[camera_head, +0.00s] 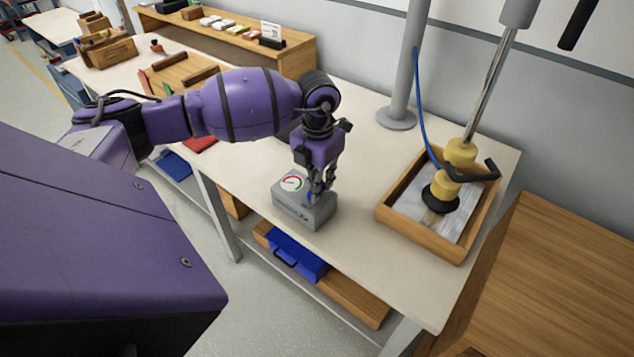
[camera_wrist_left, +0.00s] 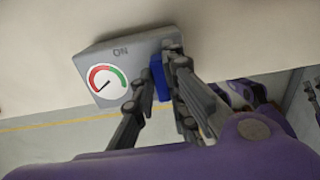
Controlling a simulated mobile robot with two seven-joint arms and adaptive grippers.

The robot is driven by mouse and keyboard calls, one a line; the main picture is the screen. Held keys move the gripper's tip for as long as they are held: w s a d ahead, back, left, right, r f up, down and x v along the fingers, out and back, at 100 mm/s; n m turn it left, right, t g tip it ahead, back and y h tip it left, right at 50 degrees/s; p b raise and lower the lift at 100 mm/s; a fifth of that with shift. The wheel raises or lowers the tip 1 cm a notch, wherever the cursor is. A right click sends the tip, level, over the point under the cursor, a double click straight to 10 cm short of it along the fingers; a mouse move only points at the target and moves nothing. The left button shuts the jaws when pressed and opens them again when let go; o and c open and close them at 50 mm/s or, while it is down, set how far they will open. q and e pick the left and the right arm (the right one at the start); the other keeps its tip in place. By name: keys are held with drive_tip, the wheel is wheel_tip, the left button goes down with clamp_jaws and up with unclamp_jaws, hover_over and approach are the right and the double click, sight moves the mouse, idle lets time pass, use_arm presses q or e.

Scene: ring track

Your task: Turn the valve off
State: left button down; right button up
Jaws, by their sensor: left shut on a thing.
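The valve is a grey box (camera_head: 300,207) near the front edge of the white table, with a round dial on its top marked in red and green. A blue handle (camera_wrist_left: 159,78) stands out from the box. My left gripper (camera_head: 318,188) reaches down onto the box, its fingers (camera_wrist_left: 158,88) shut on the blue handle and hiding part of it. The dial's dark needle shows in the wrist view. My right gripper is in neither view.
A wooden tray (camera_head: 383,212) holding a yellow tool with a black handle stands to the right on the table. A grey post (camera_head: 397,118) rises behind. A blue case (camera_head: 296,257) lies on the shelf below. Wooden trays and boxes stand further left.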

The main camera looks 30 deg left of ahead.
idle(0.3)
use_arm(q)
drive_tip(key=c, duration=1.8)
unclamp_jaws()
drive_tip(key=shift+o, duration=0.2)
wheel_tip(320, 180, up, 12)
